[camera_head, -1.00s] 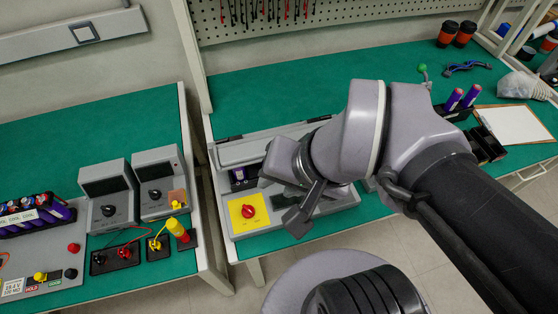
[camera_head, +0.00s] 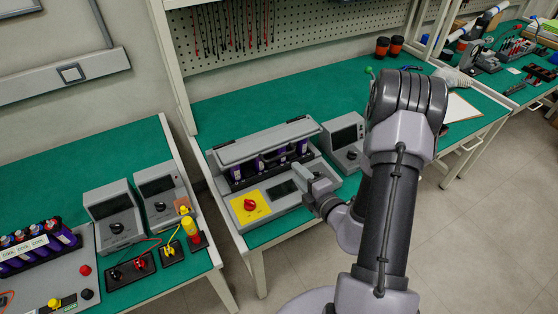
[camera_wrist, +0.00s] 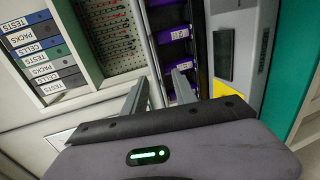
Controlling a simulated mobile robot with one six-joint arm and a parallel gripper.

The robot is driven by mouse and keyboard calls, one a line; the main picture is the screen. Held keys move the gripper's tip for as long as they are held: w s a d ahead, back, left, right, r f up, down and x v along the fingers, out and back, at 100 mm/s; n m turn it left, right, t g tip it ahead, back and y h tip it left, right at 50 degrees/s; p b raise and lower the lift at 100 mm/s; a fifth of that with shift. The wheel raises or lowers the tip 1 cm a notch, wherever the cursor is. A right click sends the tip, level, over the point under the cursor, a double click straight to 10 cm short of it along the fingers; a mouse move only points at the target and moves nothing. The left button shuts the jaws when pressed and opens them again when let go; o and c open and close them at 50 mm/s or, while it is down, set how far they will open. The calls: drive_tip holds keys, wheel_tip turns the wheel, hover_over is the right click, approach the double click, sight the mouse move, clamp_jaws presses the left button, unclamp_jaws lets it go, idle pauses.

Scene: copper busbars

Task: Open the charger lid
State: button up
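The charger (camera_head: 270,200) is a grey box on the green bench, with a yellow panel and red knob at its front left and a dark display. Its long grey lid (camera_head: 268,142) stands raised and tilted at the back. Purple cells (camera_head: 260,165) sit in a row under it and also show in the wrist view (camera_wrist: 178,36). My gripper (camera_head: 308,174) is over the charger's front right, in front of the cells. In the wrist view my gripper (camera_wrist: 160,84) has its two fingers apart, with nothing seen held between them. Contact with the lid cannot be told.
A grey instrument (camera_head: 344,143) stands close to the charger's right. Two more instruments (camera_head: 115,214) and a rack of cells (camera_head: 35,246) are on the left bench (camera_head: 60,155). The pegboard (camera_head: 290,40) is behind. Green bench behind the charger is clear.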

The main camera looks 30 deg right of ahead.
sight(281, 155)
drive_tip(key=b+x, duration=0.1)
drive_tip(key=x, duration=1)
drive_tip(key=shift+w+r, duration=0.1)
drive_tip(key=shift+w, duration=0.05)
drive_tip(key=shift+c, duration=0.3)
clamp_jaws()
idle(0.5)
